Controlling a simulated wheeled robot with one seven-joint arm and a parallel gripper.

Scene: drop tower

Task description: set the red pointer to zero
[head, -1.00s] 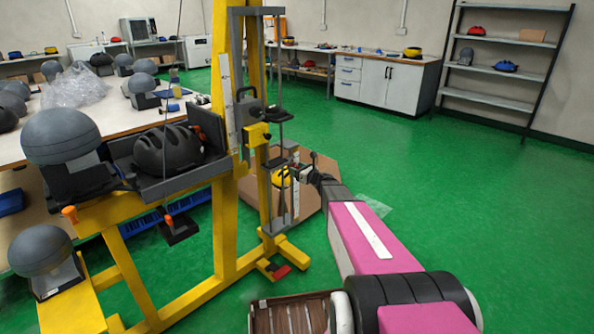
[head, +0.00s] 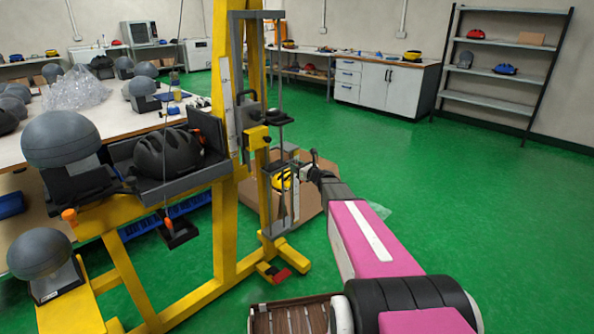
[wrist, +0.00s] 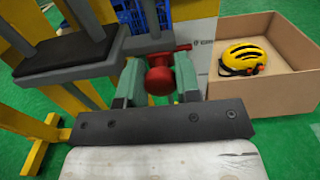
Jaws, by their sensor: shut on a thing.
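A red knob-like part (wrist: 158,76), which looks like the red pointer, is between the fingers of my gripper (wrist: 158,84) in the wrist view. The green-grey fingers are shut on it from both sides. In the head view my gripper (head: 307,172) is at the right side of the drop tower's grey frame (head: 268,200), low down, and the red part is too small to make out. A white scale strip (head: 296,192) stands upright close to my gripper. The pointer's reading and the zero mark cannot be read.
The yellow tower post (head: 224,150) stands left of my gripper. A cardboard box (wrist: 283,107) with a yellow helmet (wrist: 243,60) sits on the floor close by. A black helmet (head: 168,153) rests on the tower's side tray. The green floor to the right is clear.

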